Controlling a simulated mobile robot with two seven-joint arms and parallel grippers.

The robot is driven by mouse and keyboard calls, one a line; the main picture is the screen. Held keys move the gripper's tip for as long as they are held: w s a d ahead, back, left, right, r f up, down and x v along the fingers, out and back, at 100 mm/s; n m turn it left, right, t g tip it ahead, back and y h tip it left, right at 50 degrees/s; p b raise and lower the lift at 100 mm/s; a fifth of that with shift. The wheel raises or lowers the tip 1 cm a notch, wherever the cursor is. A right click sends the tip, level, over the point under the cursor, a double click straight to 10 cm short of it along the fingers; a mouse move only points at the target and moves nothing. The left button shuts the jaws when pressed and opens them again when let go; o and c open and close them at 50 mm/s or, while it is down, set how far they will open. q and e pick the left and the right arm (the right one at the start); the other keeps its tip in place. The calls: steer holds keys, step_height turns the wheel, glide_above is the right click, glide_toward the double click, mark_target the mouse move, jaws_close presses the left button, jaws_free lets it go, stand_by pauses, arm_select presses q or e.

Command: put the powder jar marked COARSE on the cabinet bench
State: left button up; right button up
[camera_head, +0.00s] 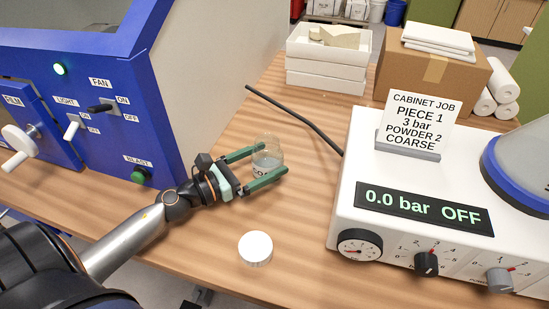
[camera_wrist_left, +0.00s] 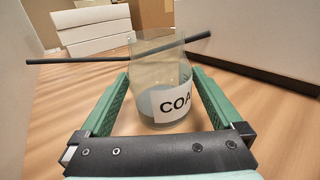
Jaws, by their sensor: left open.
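In the left wrist view the jar (camera_wrist_left: 158,85) carries a white label of which "COA" shows; the rest is turned out of sight. My left gripper (camera_head: 262,167) is open, its green fingers on either side of the jar. I cannot tell whether either finger touches the glass. The jar has no lid on it. My right gripper is not in view.
A white lid (camera_head: 256,248) lies nearer the front edge. The blue cabinet (camera_head: 110,95) stands left, the white control unit (camera_head: 440,205) with a job card (camera_head: 420,118) right. A dark hose (camera_head: 300,118) crosses behind the jar. White trays (camera_head: 325,75) and a carton (camera_head: 432,75) stand behind.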

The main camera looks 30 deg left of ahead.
mark_target(254, 166)
arm_select(q)
steer(key=shift+b+v, duration=0.55)
steer(key=shift+v, duration=1.55)
steer(key=shift+s, duration=0.1)
